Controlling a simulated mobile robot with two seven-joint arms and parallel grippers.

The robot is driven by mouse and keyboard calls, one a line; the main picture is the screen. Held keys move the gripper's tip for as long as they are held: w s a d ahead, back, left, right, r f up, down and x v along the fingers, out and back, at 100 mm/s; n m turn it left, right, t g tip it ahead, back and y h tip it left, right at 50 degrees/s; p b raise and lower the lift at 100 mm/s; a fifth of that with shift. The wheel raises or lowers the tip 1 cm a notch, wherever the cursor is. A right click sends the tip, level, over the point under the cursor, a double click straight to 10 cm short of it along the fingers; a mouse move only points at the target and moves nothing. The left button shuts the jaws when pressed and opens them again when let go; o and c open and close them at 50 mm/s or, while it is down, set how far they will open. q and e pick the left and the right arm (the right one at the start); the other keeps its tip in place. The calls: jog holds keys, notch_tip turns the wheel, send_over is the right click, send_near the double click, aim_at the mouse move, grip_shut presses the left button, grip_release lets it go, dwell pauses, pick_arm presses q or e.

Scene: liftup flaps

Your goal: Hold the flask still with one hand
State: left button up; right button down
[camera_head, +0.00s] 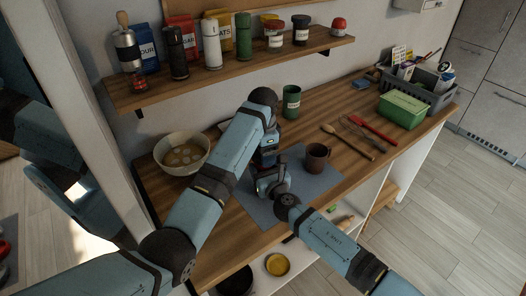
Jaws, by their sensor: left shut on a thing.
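My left arm reaches over the counter from the left and bends down to my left gripper (268,163) above the grey mat (245,196). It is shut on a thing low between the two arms. That thing, which I take to be the flask, is almost wholly hidden by the grippers and arm links. My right arm comes in from the lower right, and my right gripper (270,184) is close to the left one at the same spot. Its fingers are too small and overlapped to read. A brown mug (317,157) stands upright on the mat to the right.
A green canister (291,102) stands behind the grippers. A bowl (182,153) is at the left. Wooden utensils (348,142), a red-handled tool (372,130) and a green box (403,109) lie right. A loaded shelf (230,71) hangs above the counter's back.

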pick_arm(q)
jog(key=n, duration=0.4)
jog(key=shift+d+n, duration=0.1)
jog(key=shift+n, duration=0.2)
jog(key=n, duration=0.3)
jog(key=o, duration=1)
